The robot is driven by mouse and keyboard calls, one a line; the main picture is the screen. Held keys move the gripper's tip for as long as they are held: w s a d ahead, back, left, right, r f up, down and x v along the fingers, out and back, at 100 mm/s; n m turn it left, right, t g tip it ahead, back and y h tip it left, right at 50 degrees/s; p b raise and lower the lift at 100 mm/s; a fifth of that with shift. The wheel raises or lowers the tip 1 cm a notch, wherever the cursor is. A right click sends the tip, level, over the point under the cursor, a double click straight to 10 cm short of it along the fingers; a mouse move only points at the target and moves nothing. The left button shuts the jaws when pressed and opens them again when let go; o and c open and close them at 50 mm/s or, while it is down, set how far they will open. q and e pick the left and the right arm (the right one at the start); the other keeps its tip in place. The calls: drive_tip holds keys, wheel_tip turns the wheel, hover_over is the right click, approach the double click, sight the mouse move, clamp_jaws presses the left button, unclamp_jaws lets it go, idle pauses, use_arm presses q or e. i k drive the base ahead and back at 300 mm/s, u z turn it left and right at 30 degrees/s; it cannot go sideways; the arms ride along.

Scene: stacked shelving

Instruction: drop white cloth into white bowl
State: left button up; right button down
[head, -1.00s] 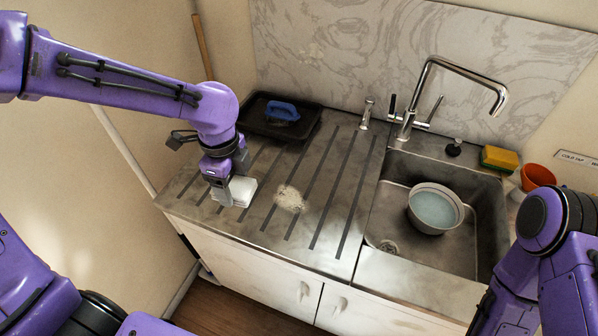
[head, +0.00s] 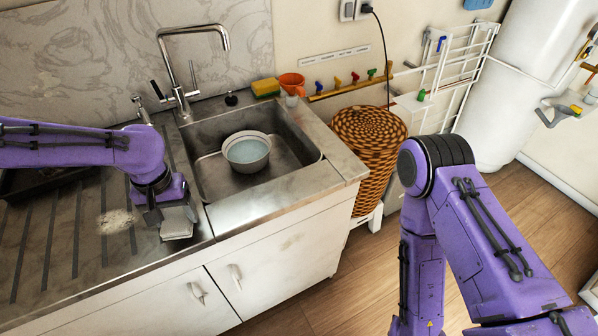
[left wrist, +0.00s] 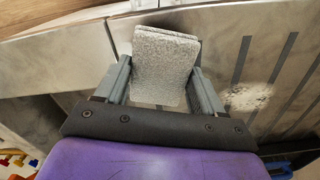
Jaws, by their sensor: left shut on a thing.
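My left gripper (head: 166,208) is shut on the folded white cloth (head: 178,222) and holds it at the right side of the drainboard, near the sink's left front corner. In the left wrist view the cloth (left wrist: 165,68) sits between the two fingers of the left gripper (left wrist: 160,75). The white bowl (head: 247,165) stands upright in the sink, to the right of and behind the cloth, with pale blue liquid or lining inside. My right arm shows at the right, but its gripper is out of the picture.
The metal sink (head: 210,183) has a tall chrome faucet (head: 190,65) behind it. A yellow-green sponge (head: 265,88) and an orange cup (head: 292,84) stand on the back rim. A pale dirt patch (head: 115,221) marks the grooved drainboard (head: 60,240). A wicker basket (head: 368,150) stands right of the counter.

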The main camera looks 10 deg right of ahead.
sight(249, 159)
drive_tip(key=z, duration=0.95)
drive_tip(key=i, duration=1)
drive_tip(key=u, duration=0.7)
